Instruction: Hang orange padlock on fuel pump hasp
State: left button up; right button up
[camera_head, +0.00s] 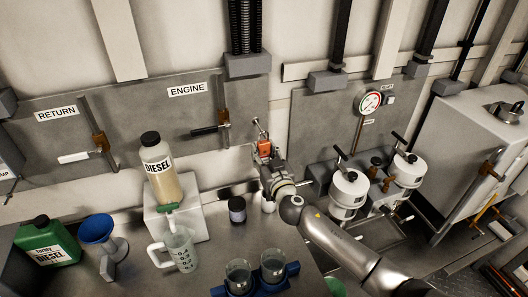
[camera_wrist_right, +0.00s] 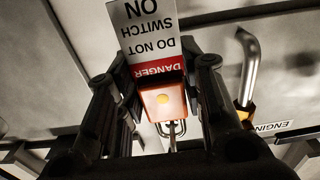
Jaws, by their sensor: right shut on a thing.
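The orange padlock (camera_head: 264,148) is held in my right gripper (camera_head: 266,160), raised in front of the wall between the two grey panels. In the right wrist view, the padlock's orange body (camera_wrist_right: 163,101) sits between the two dark fingers of my right gripper (camera_wrist_right: 158,95). Its metal shackle (camera_wrist_right: 176,129) shows below the body, and a white and red danger tag (camera_wrist_right: 148,40) shows above it. I cannot make out the fuel pump hasp; only a label ending in "MP" (camera_head: 4,174) shows at the left edge. My left gripper is not in view.
The RETURN and ENGINE panel (camera_head: 150,105) carries two lever handles. White filter housings (camera_head: 349,190) and a grey tank (camera_head: 465,140) are at right.

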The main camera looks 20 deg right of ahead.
jog(key=shift+s+r, duration=0.1)
jog(key=shift+f, duration=0.2)
jog(key=o, duration=0.8)
jog(key=shift+f+b, duration=0.1)
jog(key=shift+b, duration=0.2)
jog(key=o, duration=0.4)
jog(key=shift+o, duration=0.2)
jog(key=shift+r+p, duration=0.2)
jog(key=shift+p, duration=0.3)
jog(key=s+b, duration=0.4)
jog(key=s, duration=0.6)
jog(key=shift+s+f, duration=0.35)
jog(key=shift+s, duration=0.05)
